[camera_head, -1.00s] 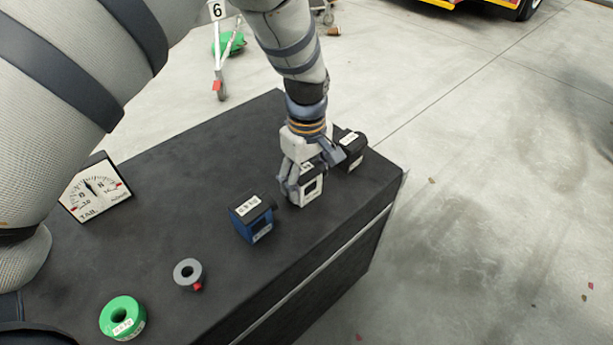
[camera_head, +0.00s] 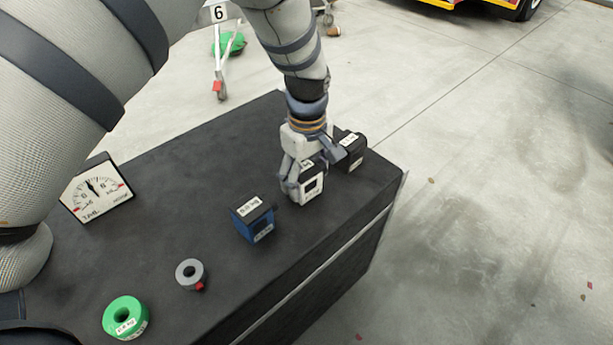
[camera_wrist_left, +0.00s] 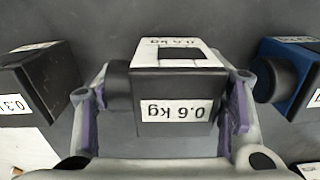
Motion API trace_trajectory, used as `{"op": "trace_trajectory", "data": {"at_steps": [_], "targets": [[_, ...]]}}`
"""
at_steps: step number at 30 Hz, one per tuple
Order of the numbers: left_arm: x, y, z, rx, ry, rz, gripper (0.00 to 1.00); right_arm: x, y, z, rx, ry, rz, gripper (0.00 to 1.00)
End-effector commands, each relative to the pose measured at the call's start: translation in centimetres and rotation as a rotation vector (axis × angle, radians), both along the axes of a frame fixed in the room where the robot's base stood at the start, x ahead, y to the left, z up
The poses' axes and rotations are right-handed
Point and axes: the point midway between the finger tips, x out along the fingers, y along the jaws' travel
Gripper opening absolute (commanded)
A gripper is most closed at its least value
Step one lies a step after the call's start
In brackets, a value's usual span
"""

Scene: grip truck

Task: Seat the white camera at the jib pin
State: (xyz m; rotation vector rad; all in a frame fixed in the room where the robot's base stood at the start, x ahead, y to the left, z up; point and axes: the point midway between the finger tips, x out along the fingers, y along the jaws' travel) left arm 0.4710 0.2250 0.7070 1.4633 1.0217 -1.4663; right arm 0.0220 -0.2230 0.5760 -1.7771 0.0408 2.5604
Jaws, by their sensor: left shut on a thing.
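The white camera (camera_head: 311,187) stands on the dark case top, near its right front edge. My left gripper (camera_head: 306,178) comes down over it and is shut on it from both sides. In the left wrist view the camera (camera_wrist_left: 175,85) sits between the two fingers of the gripper (camera_wrist_left: 168,108), with a "0.6 kg" label and a dark lens side. It looks to be still at the case top. The jib (camera_head: 219,60) may be the stand with the "6" card on the floor behind; I cannot make out its pin. My right gripper is not in view.
A blue camera (camera_head: 253,222) and a black camera (camera_head: 352,152) stand close on either side. A grey collar (camera_head: 190,273), a green ring weight (camera_head: 125,318) and a dial gauge (camera_head: 96,190) are on the case (camera_head: 200,170). Open floor lies right.

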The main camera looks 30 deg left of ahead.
Motion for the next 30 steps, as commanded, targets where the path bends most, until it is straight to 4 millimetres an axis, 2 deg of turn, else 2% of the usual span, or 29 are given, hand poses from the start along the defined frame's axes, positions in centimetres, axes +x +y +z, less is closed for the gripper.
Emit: {"op": "trace_trajectory", "data": {"at_steps": [19,30], "targets": [[0.2,0.0,1.7,0.001,-0.006,0.0,0.44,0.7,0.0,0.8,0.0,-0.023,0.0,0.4],[0.2,0.0,3.8,0.001,-0.009,-0.001,0.44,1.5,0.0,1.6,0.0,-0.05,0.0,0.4]]}}
